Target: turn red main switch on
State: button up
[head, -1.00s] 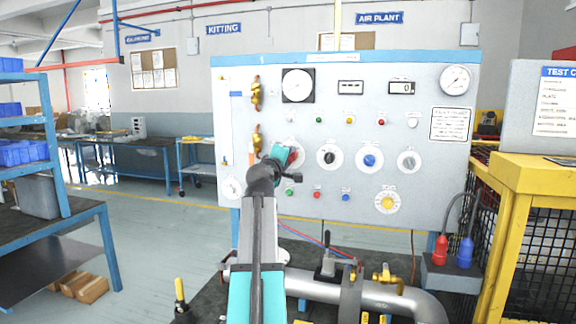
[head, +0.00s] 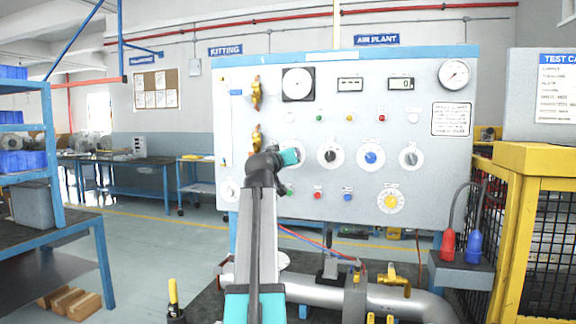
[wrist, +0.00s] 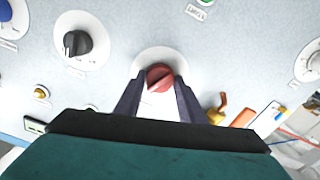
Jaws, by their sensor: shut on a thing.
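The red main switch (wrist: 157,77) is a round red knob on a white disc on the light grey panel. In the wrist view, the two dark fingers of my gripper (wrist: 160,84) stand on either side of the knob and are shut on it. A pale mark shows on the disc just below the knob. In the head view my wrist and the teal gripper body (head: 290,156) cover the switch, so the knob's angle cannot be judged there.
The black knob (head: 330,155), blue knob (head: 370,156) and grey knob (head: 410,156) sit in a row to the right. A pipe (head: 385,296) crosses the bench below.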

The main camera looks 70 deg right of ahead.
jog(key=shift+f+m+b, duration=0.1)
jog(key=shift+m+b, duration=0.9)
jog(key=shift+m, duration=0.7)
jog(key=o, duration=1)
jog(key=shift+o, duration=0.2)
jog(key=a, duration=1.3)
jog(key=shift+s+a, duration=0.4)
jog(key=shift+r+p, duration=0.2)
jog(key=shift+p, duration=0.15)
